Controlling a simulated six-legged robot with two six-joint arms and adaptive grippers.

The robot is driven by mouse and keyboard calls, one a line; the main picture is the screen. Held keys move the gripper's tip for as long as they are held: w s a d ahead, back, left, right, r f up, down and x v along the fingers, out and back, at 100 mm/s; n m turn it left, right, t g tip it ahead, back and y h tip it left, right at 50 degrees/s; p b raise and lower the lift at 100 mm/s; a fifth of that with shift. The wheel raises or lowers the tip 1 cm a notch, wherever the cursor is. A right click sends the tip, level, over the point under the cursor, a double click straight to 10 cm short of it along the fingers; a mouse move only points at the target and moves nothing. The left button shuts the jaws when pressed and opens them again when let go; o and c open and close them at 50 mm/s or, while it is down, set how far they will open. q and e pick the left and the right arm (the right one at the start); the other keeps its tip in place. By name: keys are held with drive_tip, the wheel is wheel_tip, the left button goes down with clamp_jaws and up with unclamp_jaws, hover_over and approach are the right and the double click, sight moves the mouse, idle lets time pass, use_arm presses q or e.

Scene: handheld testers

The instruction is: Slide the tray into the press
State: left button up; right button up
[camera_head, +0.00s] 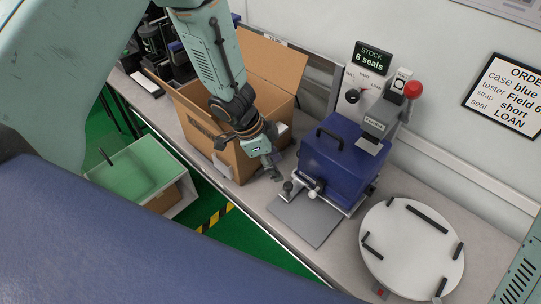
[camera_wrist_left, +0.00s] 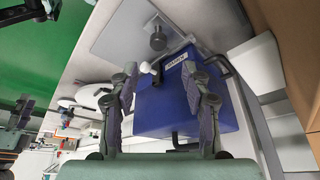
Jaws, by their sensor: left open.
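A press (camera_head: 383,112) with a red knob stands against the wall. A blue case (camera_head: 340,155) with a black handle sits at its front, on a metal frame. A flat grey plate (camera_head: 305,217), which looks like the tray, lies in front of the case, with small knobs at its back edge. In the left wrist view the plate (camera_wrist_left: 112,35), a dark round knob (camera_wrist_left: 158,42), a white-tipped lever and the blue case (camera_wrist_left: 180,108) show beyond my fingers. My left gripper (camera_head: 270,165) is open and empty, left of the case and knobs, apart from them as far as I see.
An open cardboard box (camera_head: 205,133) stands close behind and left of my left gripper. A white round turntable (camera_head: 402,264) with black bars lies to the right of the plate. A STOCK sign (camera_head: 373,56) stands above the press. The bench's front edge runs below the plate.

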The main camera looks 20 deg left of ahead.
use_arm(q)
drive_tip(key=v, duration=0.3)
drive_tip(key=shift+w, duration=0.1)
idle(0.3)
drive_tip(key=s+d+f+n+b, duration=0.4)
drive_tip(key=s+f+n+b, duration=0.4)
drive_tip(key=s+f, duration=0.65)
drive_tip(key=s+a+f+n+g+y+b, duration=0.1)
drive_tip(key=s+a+f+n+y+b, duration=0.1)
drive_tip(key=s, duration=0.5)
drive_tip(key=s+a+f+n+g+y+b, duration=0.1)
drive_tip(key=s+a+f+n+y+b, duration=0.1)
drive_tip(key=s+a+f, duration=0.4)
wheel_tip(320, 180, down, 2)
drive_tip(key=shift+s+f+n+b, duration=0.1)
drive_tip(key=shift+s+n+b, duration=0.6)
drive_tip(key=shift+b, duration=0.35)
